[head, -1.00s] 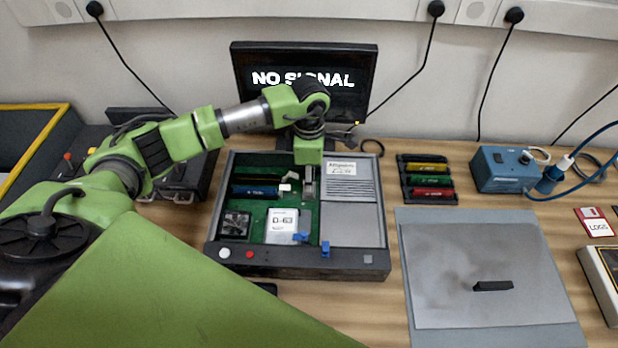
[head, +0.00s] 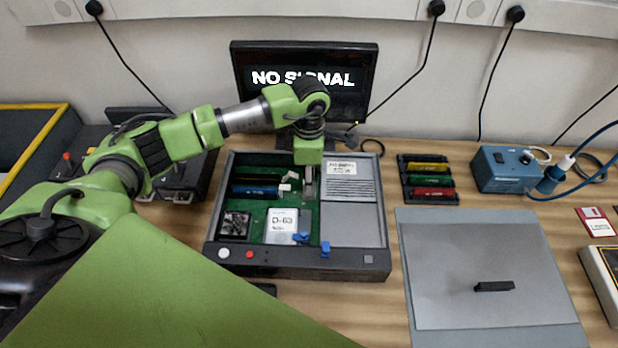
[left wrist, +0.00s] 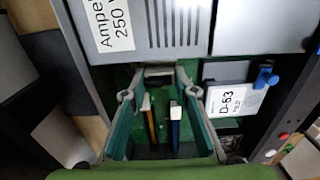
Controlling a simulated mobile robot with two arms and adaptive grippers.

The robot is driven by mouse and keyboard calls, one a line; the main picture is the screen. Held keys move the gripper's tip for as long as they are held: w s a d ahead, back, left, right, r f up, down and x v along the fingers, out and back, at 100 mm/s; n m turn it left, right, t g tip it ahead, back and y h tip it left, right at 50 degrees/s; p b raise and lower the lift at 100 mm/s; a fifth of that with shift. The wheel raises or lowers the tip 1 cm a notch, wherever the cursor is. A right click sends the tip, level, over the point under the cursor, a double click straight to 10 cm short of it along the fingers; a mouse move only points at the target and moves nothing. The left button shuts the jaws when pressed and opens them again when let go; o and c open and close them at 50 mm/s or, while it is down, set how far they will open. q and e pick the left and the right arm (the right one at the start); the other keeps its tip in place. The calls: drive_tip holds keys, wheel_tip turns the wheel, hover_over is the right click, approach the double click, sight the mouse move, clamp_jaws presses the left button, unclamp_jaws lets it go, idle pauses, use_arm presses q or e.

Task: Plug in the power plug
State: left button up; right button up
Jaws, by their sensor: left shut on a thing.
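My left gripper (head: 309,190) points down into the open computer case (head: 222,262), beside the grey power supply (head: 352,215). In the left wrist view its two fingers (left wrist: 158,84) stand on either side of a small dark block (left wrist: 158,74), which looks like the power plug. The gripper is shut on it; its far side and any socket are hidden. Two upright modules with white ends, one yellow (left wrist: 151,125) and one blue (left wrist: 175,128), show between the fingers, nearer the camera. My right gripper is not in view.
The case also holds a drive marked D-63 (head: 282,227), a fan (head: 234,225) and blue latches (head: 325,248). A monitor (head: 340,105) stands behind. To the right are a cartridge rack (head: 408,190), a blue box (head: 505,168) and a grey mat (head: 440,250) with a black bar (head: 495,286).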

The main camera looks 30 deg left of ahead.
use_arm(q)
drive_tip(key=shift+o, duration=0.2)
drive_tip(key=shift+f+b, duration=0.35)
drive_tip(key=shift+f, duration=0.05)
drive_tip(key=shift+c, duration=0.2)
drive_tip(key=o, duration=1.2)
drive_tip(key=shift+o, duration=0.2)
drive_tip(key=shift+r, duration=0.15)
drive_tip(key=shift+r+p, duration=2.3)
drive_tip(key=shift+r, duration=1.6)
drive_tip(key=shift+c, duration=0.4)
